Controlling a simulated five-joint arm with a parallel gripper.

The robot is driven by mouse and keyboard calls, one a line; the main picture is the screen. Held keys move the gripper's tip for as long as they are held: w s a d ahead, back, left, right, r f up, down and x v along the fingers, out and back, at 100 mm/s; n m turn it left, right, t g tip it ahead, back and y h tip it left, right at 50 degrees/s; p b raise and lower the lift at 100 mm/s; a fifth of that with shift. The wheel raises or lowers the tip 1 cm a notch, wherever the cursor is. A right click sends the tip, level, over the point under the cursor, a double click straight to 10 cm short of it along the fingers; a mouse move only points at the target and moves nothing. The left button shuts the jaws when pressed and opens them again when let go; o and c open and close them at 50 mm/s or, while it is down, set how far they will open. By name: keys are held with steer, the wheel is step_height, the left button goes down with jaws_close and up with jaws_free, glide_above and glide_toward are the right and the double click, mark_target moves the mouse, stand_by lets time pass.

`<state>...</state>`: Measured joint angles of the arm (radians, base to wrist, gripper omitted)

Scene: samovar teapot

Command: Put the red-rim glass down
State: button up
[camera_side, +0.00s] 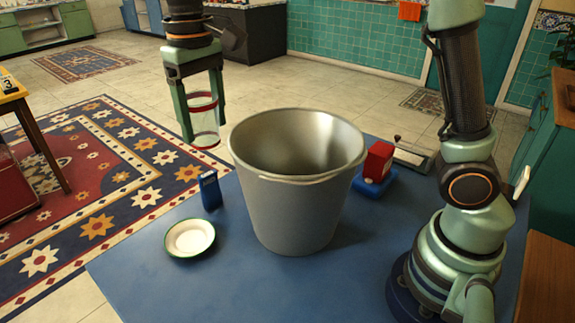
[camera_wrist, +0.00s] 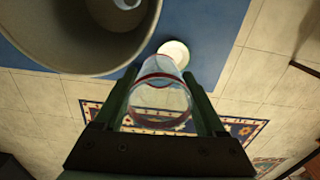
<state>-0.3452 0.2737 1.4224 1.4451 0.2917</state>
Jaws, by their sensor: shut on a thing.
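The red-rim glass (camera_side: 205,122) is clear, with red bands. My gripper (camera_side: 203,129) is shut on it and holds it upright in the air, left of the large metal bucket. The wrist view shows the glass (camera_wrist: 160,92) between the two green fingers of my gripper (camera_wrist: 160,78). A white saucer with a green rim (camera_side: 190,238) lies on the blue table top (camera_side: 140,264), below the glass in the side view. In the wrist view the saucer (camera_wrist: 174,47) shows just beyond the glass, partly covered by it.
The tall metal bucket (camera_side: 290,210) stands mid-table, to the right of the saucer. A small dark-blue box (camera_side: 210,190) stands behind the saucer.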

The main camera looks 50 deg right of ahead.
steer(key=s+a+n, duration=0.3)
steer(key=s+a, duration=0.4)
steer(key=a, duration=0.2)
steer(key=f, duration=2.5)
steer(key=shift+d+f, duration=0.25)
steer(key=shift+d, duration=0.15)
steer(key=shift+f, duration=0.1)
steer(key=o, duration=1.4)
step_height(320, 180, up, 12)
steer(key=shift+r, duration=0.15)
